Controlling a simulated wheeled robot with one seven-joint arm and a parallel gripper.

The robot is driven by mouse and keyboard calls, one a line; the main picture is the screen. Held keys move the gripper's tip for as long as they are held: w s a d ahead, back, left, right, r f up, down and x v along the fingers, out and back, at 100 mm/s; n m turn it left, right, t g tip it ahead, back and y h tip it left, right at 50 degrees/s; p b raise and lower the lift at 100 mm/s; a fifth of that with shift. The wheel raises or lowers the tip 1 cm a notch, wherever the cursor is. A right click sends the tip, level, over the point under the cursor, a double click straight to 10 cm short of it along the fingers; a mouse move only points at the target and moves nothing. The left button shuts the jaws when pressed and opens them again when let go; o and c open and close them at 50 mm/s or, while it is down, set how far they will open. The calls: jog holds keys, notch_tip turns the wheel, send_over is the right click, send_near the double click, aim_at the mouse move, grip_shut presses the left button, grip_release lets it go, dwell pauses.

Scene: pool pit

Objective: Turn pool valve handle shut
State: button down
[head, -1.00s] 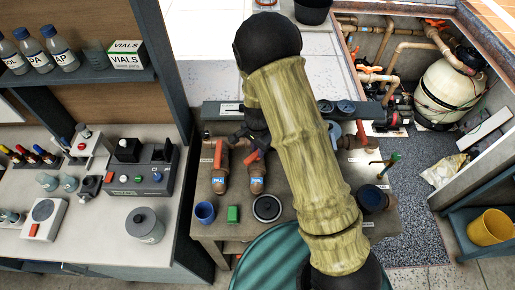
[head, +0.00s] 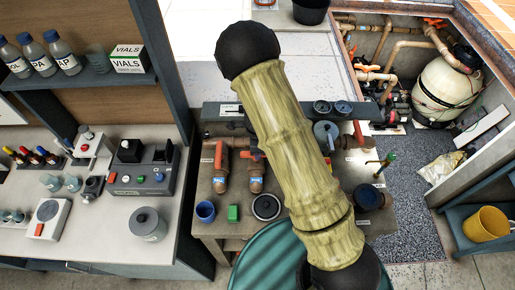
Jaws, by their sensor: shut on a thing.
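Two brown pipe valves with red handles stand on the workbench. The left valve (head: 220,179) has its handle (head: 218,155) lying along the pipe. The right valve, the pool valve (head: 256,184), carries a blue label. Its red handle (head: 251,155) shows as a short piece lying mostly across the pipe, with its right end close to my arm's edge. My tan arm link crosses the middle of the view and covers the area right of this valve. My gripper is hidden behind the arm, so its contact with the handle cannot be seen.
A blue cup (head: 205,211), a green block (head: 233,213) and a round dark-rimmed dish (head: 266,206) sit in front of the valves. A side bench (head: 105,235) holds lab gear.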

jog(key=shift+w, duration=0.1)
dwell(0.4)
jog(key=c, duration=1.3)
grip_release()
notch_tip(320, 180, up, 18)
jog(key=b, duration=0.2)
jog(key=shift+f+b, duration=0.25)
jog(key=shift+b, duration=0.05)
